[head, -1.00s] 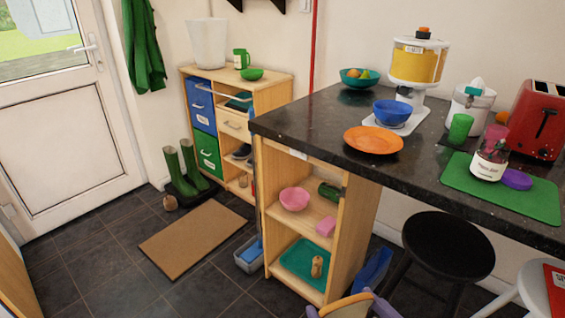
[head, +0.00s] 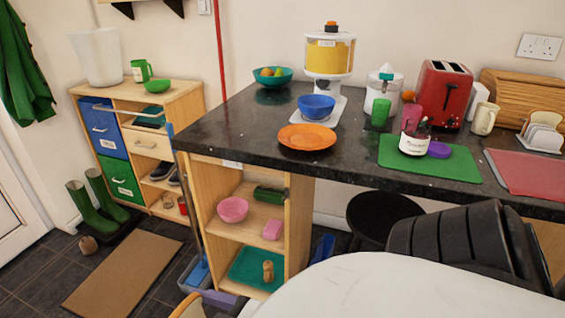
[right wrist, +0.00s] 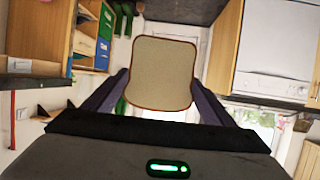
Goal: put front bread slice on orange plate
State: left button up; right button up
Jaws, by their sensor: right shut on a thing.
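The orange plate (head: 307,137) lies on the dark counter in the head view, in front of the blue bowl, and looks empty. In the right wrist view a bread slice (right wrist: 163,70) with a brown crust stands between the fingers of my right gripper (right wrist: 162,84), which is shut on it. The slice is held up in the air, its broad face towards the camera. A white toast rack (head: 543,138) at the right holds other bread. My left gripper is in neither current view.
A green mat (head: 445,170) holds a jar (head: 414,142). A red toaster (head: 443,95) stands behind. Counter left of the plate is clear.

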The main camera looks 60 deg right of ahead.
aim_at(306, 139)
jog(key=i, duration=2.3)
jog(key=z, duration=2.7)
